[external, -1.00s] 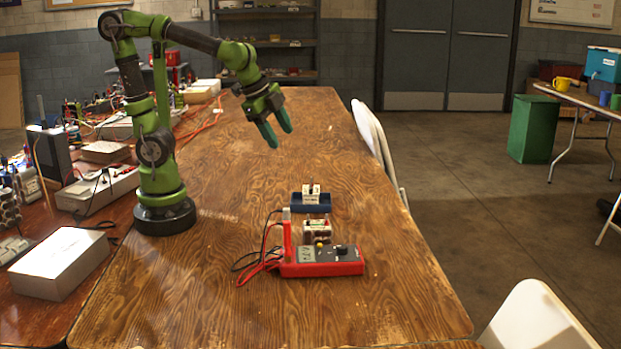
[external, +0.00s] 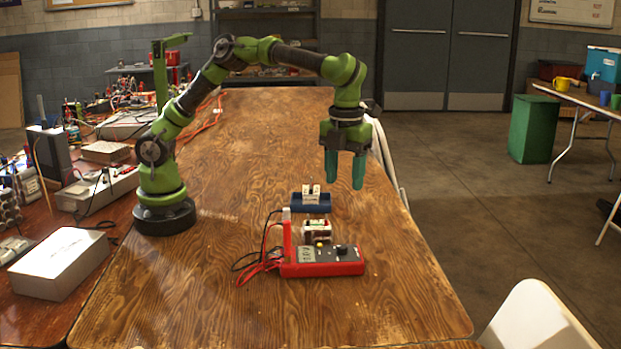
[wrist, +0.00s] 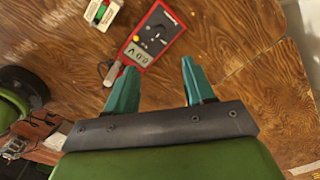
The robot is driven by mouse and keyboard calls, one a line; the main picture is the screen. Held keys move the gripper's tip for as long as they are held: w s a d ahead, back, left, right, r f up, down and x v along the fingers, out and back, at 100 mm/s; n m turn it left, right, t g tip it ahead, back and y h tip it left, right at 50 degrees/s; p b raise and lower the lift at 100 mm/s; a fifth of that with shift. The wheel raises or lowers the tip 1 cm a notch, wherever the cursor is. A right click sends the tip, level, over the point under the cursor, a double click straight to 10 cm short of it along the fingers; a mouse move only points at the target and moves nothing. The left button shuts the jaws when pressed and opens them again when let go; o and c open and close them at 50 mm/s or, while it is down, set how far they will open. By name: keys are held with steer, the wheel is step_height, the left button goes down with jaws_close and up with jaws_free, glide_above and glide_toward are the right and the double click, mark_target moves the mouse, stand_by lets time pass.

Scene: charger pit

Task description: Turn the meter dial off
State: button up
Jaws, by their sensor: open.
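The red multimeter (external: 322,262) lies on the wooden table, with a dark dial (external: 342,250) on its face. In the wrist view the meter (wrist: 151,34) is beyond my fingertips, with the dial (wrist: 155,34) in the middle of its dark face. Its display is lit, but I cannot read it surely. My gripper (external: 345,183) is open and empty, pointing down above the table, behind and above the meter and apart from it. The gripper also shows in the wrist view (wrist: 155,72).
A small battery block (external: 317,231) sits just behind the meter, and a blue tray (external: 296,203) holding a white part stands behind that. Red and black leads (external: 259,262) lie left of the meter. Table to the right and front is clear. A white chair (external: 535,318) stands at front right.

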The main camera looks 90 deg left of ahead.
mark_target(342, 247)
step_height(342, 247, down, 16)
steer(key=shift+r, duration=0.25)
jaws_close()
stand_by(0.3)
steer(key=shift+r+n, duration=0.1)
steer(key=shift+n, duration=0.3)
steer(key=n, duration=0.5)
steer(key=shift+n, duration=0.4)
steer(key=n, duration=0.5)
steer(key=shift+n, duration=0.4)
